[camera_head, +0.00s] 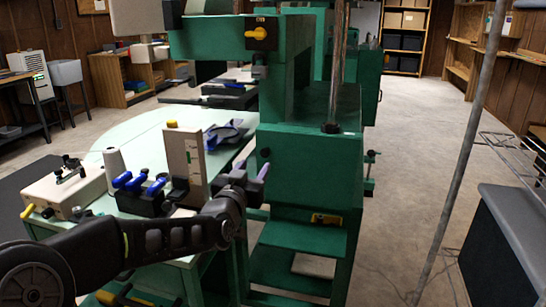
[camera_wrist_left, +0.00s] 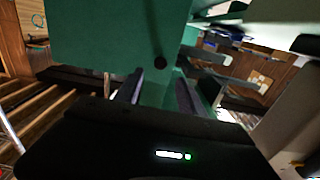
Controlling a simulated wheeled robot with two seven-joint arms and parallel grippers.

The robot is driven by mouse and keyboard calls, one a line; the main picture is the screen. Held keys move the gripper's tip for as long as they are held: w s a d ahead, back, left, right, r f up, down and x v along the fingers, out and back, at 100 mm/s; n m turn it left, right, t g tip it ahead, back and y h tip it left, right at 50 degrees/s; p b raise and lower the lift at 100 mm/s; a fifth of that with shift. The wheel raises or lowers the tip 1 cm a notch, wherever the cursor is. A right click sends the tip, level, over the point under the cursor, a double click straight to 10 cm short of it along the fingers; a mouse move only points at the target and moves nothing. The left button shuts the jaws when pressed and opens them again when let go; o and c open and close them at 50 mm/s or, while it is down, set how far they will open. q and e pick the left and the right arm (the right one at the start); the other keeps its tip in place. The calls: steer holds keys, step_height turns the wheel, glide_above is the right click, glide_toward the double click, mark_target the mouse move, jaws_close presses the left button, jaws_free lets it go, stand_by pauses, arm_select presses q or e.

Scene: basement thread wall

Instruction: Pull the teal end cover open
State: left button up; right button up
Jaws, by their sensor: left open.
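The teal end cover (camera_head: 285,165) is the flat green face at the end of the green machine, in the middle of the head view. It looks closed, and a small dark round knob (camera_head: 266,153) sits on its left part. My left gripper (camera_head: 252,169) is in front of the cover, just below and left of the knob in the picture. In the left wrist view the cover (camera_wrist_left: 100,40) fills the upper middle, with the knob (camera_wrist_left: 160,62) ahead of the gap between my open fingers (camera_wrist_left: 160,84). No contact shows. My right gripper is not in view.
A pale green table (camera_head: 130,135) left of the machine holds a white box (camera_head: 65,190), a white upright block (camera_head: 185,155) and blue-handled tools (camera_head: 140,185), close to my left arm. A grey pole (camera_head: 465,150) stands at right. Open floor (camera_head: 410,140) lies right of the machine.

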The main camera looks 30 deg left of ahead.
mark_target(264, 154)
arm_select(q)
steer(key=shift+w+f, duration=0.1)
steer(key=shift+w, duration=0.05)
steer(key=b+x, duration=0.1)
steer(key=x, duration=0.6)
steer(key=shift+w+a, duration=0.15)
steer(key=shift+w, duration=0.1)
jaws_close()
stand_by(0.4)
stand_by(0.9)
